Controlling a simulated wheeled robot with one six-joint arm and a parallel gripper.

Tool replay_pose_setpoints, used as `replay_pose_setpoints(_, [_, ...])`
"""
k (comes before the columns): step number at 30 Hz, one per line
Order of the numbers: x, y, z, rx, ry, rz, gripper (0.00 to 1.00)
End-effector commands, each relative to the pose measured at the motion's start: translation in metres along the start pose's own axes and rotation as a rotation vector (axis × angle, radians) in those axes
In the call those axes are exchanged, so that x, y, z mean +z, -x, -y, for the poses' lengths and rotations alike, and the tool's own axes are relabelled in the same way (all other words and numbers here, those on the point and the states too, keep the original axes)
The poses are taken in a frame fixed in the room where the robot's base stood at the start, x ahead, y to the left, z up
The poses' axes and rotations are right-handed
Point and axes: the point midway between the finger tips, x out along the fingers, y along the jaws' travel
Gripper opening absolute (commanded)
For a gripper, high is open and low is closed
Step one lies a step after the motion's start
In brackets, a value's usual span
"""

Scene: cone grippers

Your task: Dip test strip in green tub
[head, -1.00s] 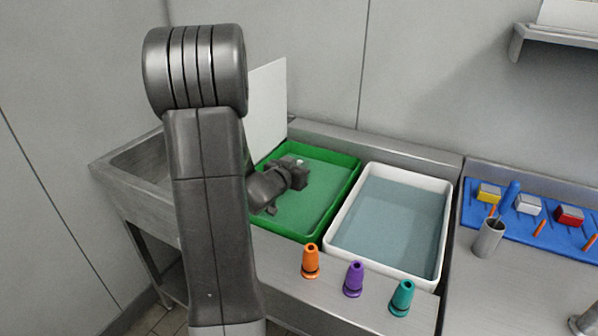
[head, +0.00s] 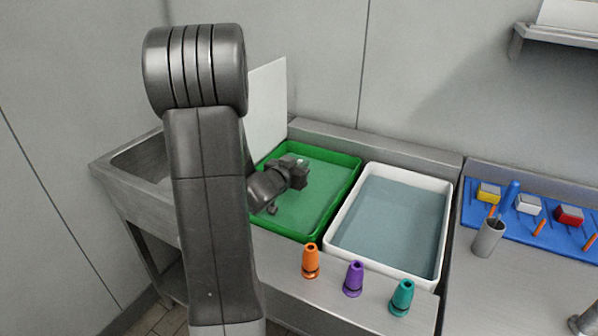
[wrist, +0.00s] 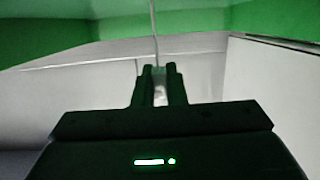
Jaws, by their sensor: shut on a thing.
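The green tub (head: 352,178) is a rectangular tray of green liquid in the sink counter, left of a white tub. My gripper (head: 273,210) is over its left part, partly hidden by my arm. In the wrist view my gripper (wrist: 158,72) has its two fingers close together. They are shut on a thin pale strip (wrist: 154,32), seen nearly edge-on, which looks like the test strip and extends beyond the fingertips. The strip cannot be made out in the head view. I cannot tell whether its end touches the liquid.
The white tub (head: 447,215) holds clear bluish liquid. Orange (head: 310,262), purple (head: 353,279) and teal (head: 401,298) cones stand on the front ledge. A white panel (head: 267,105) rises behind the green tub. A metal cup (head: 488,238) and a blue mat (head: 520,232) are at right.

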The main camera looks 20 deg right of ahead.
Motion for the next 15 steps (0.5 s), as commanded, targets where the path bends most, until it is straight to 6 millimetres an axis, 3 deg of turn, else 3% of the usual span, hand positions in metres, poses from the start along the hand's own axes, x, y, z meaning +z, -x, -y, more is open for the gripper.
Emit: replay_pose_setpoints(15, [-0.041, 0.008, 0.000, 0.000, 0.000, -0.001, 0.00])
